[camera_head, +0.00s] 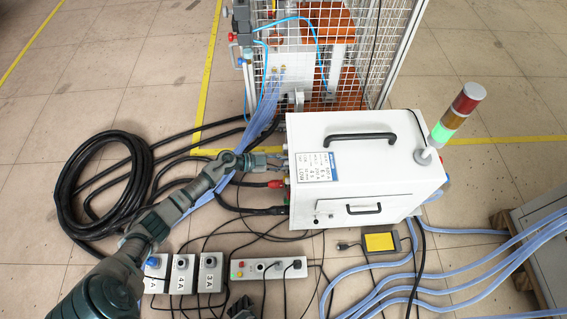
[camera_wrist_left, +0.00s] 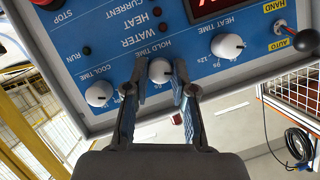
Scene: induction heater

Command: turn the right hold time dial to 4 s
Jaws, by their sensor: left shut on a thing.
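The hold time dial (camera_wrist_left: 160,70) is a round white knob on the blue control panel (camera_wrist_left: 118,62), seen at a tilt in the left wrist view. My left gripper (camera_wrist_left: 162,86) has its two fingers on either side of this dial and is shut on it. The fingers hide part of its scale, and I cannot read its setting. In the head view my left gripper (camera_head: 275,162) reaches the left side of the white heater box (camera_head: 390,150); the dial is hidden there.
The cool time dial (camera_wrist_left: 98,93) and heat time dial (camera_wrist_left: 227,46) flank the held dial. A black-knobbed lever (camera_wrist_left: 305,40) sticks out at the right. Cables and a black hose coil (camera_head: 75,200) lie on the floor, with several switch boxes (camera_head: 181,274) nearby.

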